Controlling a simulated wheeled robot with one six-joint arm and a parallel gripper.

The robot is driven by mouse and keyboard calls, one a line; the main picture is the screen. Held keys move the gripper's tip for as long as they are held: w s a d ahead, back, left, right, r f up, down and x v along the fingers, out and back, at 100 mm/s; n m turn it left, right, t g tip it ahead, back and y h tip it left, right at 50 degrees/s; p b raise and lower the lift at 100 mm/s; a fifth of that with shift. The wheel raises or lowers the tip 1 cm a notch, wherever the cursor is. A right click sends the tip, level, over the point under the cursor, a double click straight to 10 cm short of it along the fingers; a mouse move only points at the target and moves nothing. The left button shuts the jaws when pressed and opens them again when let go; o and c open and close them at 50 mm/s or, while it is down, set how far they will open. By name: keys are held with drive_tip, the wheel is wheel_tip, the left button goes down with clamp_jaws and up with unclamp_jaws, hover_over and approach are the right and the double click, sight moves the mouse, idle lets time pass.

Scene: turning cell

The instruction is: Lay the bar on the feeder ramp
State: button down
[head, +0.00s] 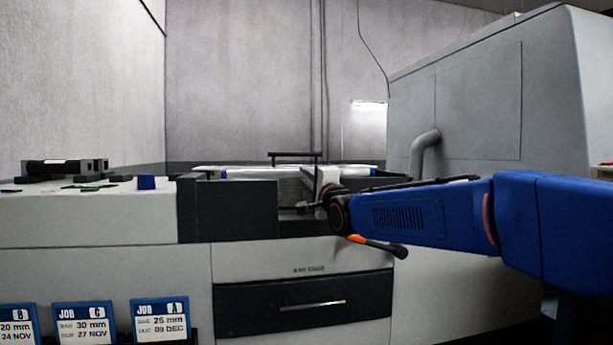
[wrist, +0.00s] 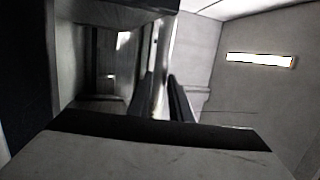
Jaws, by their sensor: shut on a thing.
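My gripper (wrist: 164,100) shows in the wrist view as two dark fingers, shut on a pale grey bar (wrist: 162,58) that runs up between them. In the head view my gripper (head: 316,205) is at the end of my blue arm, over the dark-walled feeder section; its fingers are small and partly hidden by my wrist. I cannot make out the held bar clearly there. The dark feeder wall (head: 228,210) stands in front, and the ramp surface behind it is mostly hidden. I cannot tell whether the bar touches it.
Silver lengths with blue ends (head: 290,170) lie behind the feeder. A pale bench (head: 90,222) with small items is at left, with job cards (head: 85,325) below it. A dark drawer (head: 304,304) is in front. A large grey machine housing (head: 480,95) stands at right.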

idle(0.3)
drive_tip(key=c, duration=1.5)
unclamp_jaws()
drive_tip(key=o, duration=0.8)
drive_tip(key=shift+s, duration=0.1)
drive_tip(key=v, duration=0.8)
drive_tip(key=shift+s+d, duration=0.25)
drive_tip(key=shift+s, duration=0.1)
drive_tip(key=shift+f, duration=0.15)
